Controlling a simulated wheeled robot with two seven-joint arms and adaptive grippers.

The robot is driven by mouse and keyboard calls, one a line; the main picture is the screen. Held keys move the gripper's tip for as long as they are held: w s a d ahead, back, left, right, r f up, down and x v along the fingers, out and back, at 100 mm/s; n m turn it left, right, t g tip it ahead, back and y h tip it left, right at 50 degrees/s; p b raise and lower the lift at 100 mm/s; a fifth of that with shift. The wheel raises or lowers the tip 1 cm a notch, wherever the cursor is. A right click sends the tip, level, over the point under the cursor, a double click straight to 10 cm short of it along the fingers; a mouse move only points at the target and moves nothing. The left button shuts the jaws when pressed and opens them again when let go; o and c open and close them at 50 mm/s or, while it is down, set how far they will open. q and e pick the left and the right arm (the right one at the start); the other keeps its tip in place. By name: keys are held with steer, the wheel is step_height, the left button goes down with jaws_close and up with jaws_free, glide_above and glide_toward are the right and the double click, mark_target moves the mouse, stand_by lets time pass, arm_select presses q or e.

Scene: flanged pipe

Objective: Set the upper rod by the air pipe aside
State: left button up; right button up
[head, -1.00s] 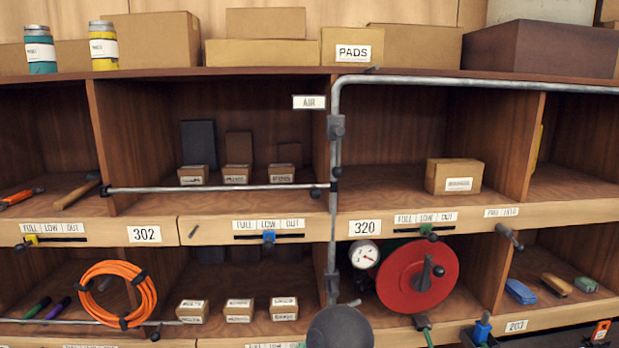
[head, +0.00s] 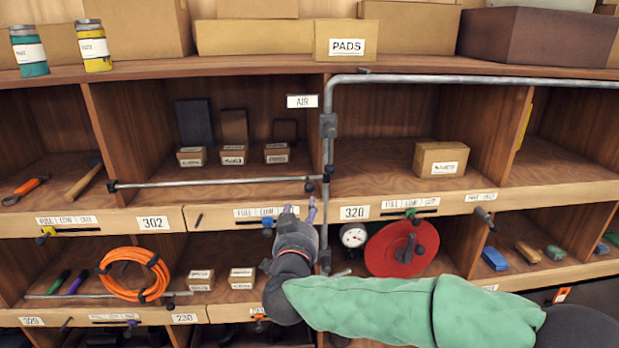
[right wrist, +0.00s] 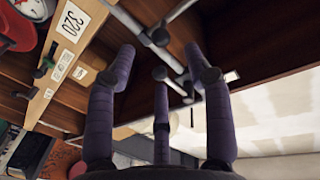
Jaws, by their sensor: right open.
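The upper rod (head: 215,183) is a thin grey bar lying level across the front of the upper middle compartment. Its right end has a dark knob close beside the upright air pipe (head: 327,150), under the AIR label (head: 302,101). My right gripper (head: 299,211) has purple fingers and points up just below the rod's right end. It is open and appears empty. In the right wrist view its fingers (right wrist: 163,75) are spread, with grey pipework and dark fittings beyond them. I cannot tell whether any finger touches the rod. My left gripper is not in view.
A red reel (head: 400,248) and a gauge (head: 353,235) sit to the right of my gripper. An orange hose coil (head: 133,275) is at lower left, by a lower rod (head: 75,296). Small boxes (head: 233,154) stand behind the upper rod. The shelf lip juts out below it.

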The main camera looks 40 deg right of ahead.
mark_target(308, 191)
steer(key=x, duration=1)
steer(key=shift+d+r, duration=0.35)
steer(key=shift+d, duration=0.15)
jaws_close()
